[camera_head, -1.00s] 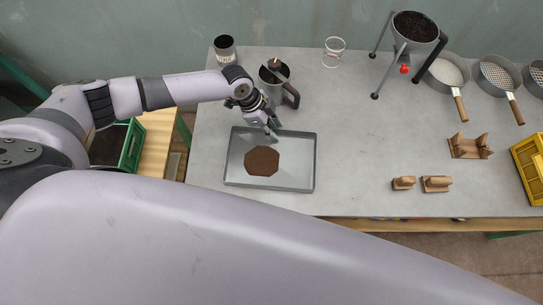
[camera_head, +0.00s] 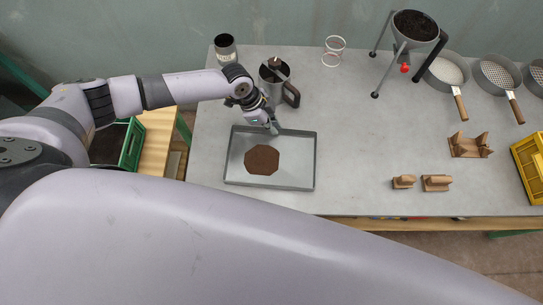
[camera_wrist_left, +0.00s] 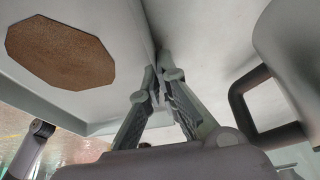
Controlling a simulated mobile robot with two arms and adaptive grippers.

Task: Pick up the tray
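The tray (camera_head: 300,184) is a shallow grey metal rectangle lying flat near the table's front left. A brown octagonal patch (camera_head: 262,160) lies inside it; this patch also shows in the left wrist view (camera_wrist_left: 62,52). My left gripper (camera_head: 273,130) is at the tray's far rim, around its middle. In the left wrist view the fingers (camera_wrist_left: 157,72) come together on both sides of the tray wall (camera_wrist_left: 142,28), with the wall pinched at the tips. The tray still rests on the table. My right gripper is not in view.
A metal pitcher (camera_head: 290,95) stands close behind the gripper, with a dark-filled jar (camera_head: 225,48) beyond it. A funnel stand (camera_head: 414,35), sieves (camera_head: 447,75), wooden blocks (camera_head: 436,183) and a yellow crate (camera_head: 528,163) are to the right. The table's middle is clear.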

